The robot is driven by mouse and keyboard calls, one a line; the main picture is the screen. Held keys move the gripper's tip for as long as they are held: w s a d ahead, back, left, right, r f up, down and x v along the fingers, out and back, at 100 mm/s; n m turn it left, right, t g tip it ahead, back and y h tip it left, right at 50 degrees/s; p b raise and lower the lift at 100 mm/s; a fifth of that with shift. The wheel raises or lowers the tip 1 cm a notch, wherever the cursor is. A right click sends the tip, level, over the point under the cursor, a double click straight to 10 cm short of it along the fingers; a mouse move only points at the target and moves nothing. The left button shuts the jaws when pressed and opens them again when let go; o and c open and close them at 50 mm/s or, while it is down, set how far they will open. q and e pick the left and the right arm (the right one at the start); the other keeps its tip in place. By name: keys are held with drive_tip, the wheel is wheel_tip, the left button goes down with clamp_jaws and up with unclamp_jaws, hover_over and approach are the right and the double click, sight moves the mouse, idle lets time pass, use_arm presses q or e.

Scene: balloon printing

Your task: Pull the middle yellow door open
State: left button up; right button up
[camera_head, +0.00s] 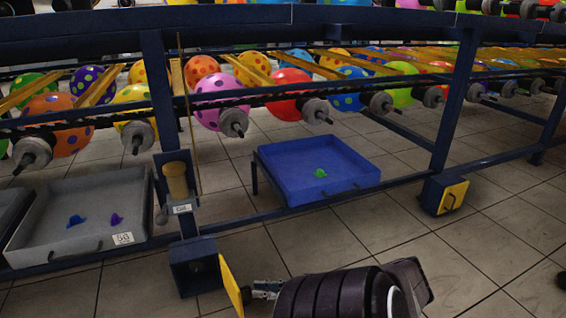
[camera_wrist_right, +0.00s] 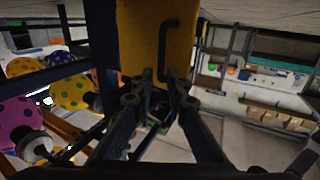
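The middle yellow door (camera_head: 231,287) is on the dark blue box (camera_head: 195,268) at the foot of a post. It stands swung out from the box, seen nearly edge-on, and the box front is uncovered. My right gripper (camera_head: 262,290) is at the door's outer face. In the right wrist view the yellow door (camera_wrist_right: 138,40) fills the top middle, with its dark bar handle (camera_wrist_right: 163,52). The fingertips of my right gripper (camera_wrist_right: 159,80) close around the handle's near end; the exact contact is dark. My left gripper is not in view.
Another yellow door (camera_head: 453,197) on a post to the right is closed. A blue tray (camera_head: 285,190) and a grey tray (camera_head: 90,245) hold small colored pieces. Colorful balloons line the rack behind. The tiled floor (camera_head: 480,270) at the right front is clear.

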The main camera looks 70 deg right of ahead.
drive_tip(key=v, duration=0.8)
drive_tip(key=shift+s, duration=0.2)
drive_tip(key=shift+a, duration=0.1)
